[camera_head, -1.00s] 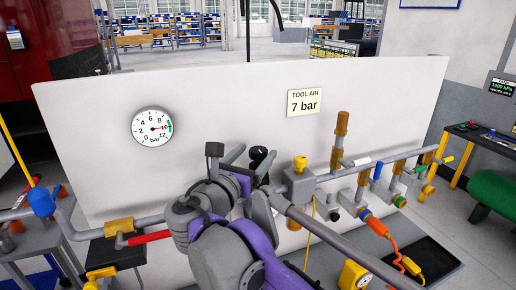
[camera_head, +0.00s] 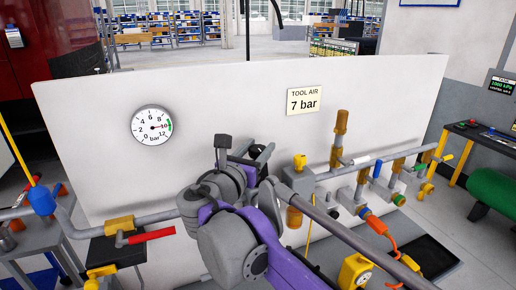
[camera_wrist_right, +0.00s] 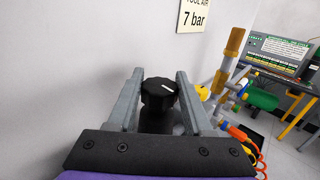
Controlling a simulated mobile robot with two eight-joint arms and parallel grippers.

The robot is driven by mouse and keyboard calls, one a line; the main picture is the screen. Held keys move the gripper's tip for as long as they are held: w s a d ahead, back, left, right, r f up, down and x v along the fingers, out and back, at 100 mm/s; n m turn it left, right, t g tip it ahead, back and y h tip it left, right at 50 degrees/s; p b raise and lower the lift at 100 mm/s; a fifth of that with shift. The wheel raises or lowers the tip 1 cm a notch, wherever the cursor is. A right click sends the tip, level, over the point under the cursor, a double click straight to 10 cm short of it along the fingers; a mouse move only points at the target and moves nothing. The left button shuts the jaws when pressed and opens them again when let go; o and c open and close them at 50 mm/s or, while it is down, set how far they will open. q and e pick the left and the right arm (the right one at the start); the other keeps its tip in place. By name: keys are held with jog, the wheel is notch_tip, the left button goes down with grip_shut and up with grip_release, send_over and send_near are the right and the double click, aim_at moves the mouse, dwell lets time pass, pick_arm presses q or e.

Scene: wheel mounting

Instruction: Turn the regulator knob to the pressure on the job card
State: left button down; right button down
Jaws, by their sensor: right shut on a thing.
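The job card (camera_head: 306,101) on the white panel reads "TOOL AIR 7 bar". The round gauge (camera_head: 153,126) is on the panel to its left, and its needle points right, near the 10 mark. In the head view, my right arm hides most of the knob and regulator. My left gripper is not in view.
A pipe with a red lever (camera_head: 151,235) lies left of my arm. At the right are a yellow-capped fitting (camera_head: 300,161), brass and grey piping, and an orange hose (camera_head: 375,224). The white panel (camera_head: 220,100) stands close behind the knob.

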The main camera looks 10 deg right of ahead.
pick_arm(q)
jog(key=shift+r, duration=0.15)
pick_arm(e)
jog(key=shift+a+r+m+g+h+p, duration=0.1)
jog(key=shift+m+g+h+p, duration=0.95)
jog(key=shift+m+g+h, duration=0.65)
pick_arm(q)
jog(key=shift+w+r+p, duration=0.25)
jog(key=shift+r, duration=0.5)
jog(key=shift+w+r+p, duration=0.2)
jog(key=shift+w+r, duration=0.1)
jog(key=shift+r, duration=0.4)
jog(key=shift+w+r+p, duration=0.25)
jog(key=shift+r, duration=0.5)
pick_arm(e)
jog(key=shift+m+g+h, duration=1.2)
jog(key=shift+g+h, duration=0.1)
jog(key=shift+g, duration=0.4)
jog(key=shift+c, duration=1.5)
grip_release()
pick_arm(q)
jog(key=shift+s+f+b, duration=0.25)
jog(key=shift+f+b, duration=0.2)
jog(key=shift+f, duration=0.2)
pick_arm(e)
jog(key=v, duration=1)
jog(key=shift+s+a, duration=0.1)
jog(key=shift+a, duration=0.25)
